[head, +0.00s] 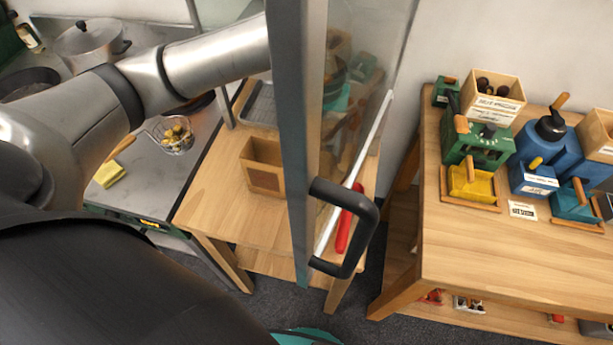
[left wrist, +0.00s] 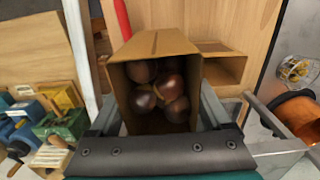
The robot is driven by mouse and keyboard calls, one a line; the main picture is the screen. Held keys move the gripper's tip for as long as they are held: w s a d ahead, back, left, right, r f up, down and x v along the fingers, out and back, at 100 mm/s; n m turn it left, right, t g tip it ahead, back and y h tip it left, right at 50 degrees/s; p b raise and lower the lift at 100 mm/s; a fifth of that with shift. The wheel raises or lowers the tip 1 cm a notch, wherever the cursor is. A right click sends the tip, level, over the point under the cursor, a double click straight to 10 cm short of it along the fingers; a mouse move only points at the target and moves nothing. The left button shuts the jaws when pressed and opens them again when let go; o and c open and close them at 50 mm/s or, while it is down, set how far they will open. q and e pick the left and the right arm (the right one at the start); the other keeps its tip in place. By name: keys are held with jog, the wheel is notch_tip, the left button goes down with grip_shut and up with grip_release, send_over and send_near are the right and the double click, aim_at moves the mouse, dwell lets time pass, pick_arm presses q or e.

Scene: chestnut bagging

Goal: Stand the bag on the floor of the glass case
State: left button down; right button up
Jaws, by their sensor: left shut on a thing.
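The bag (left wrist: 153,55) is brown and open at the top, with several dark chestnuts (left wrist: 158,88) inside. In the left wrist view, my left gripper (left wrist: 158,108) is shut on the bag, with one grey finger on each side. In the head view, my left arm reaches in from the left behind the grey upright frame, so the gripper and bag cannot be made out clearly there. The glass pane (head: 372,45) has a grey frame (head: 299,130) and a black handle (head: 352,235). The case floor cannot be told clearly. My right gripper is out of view.
An open wooden box (head: 262,180) stands on the wooden table (head: 215,205), near a metal tray (head: 260,105). A wire basket (head: 172,140) and a pot (head: 88,45) are on the left counter. A red-handled tool (head: 345,220) shows behind the handle. Coloured machines crowd the right table (head: 500,255).

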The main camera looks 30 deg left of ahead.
pick_arm(q)
notch_tip(320, 180, down, 14)
jog(key=shift+r+b, duration=0.1)
jog(key=shift+b, duration=1.15)
jog(key=shift+f, duration=0.3)
jog(key=shift+f, duration=0.1)
grip_release()
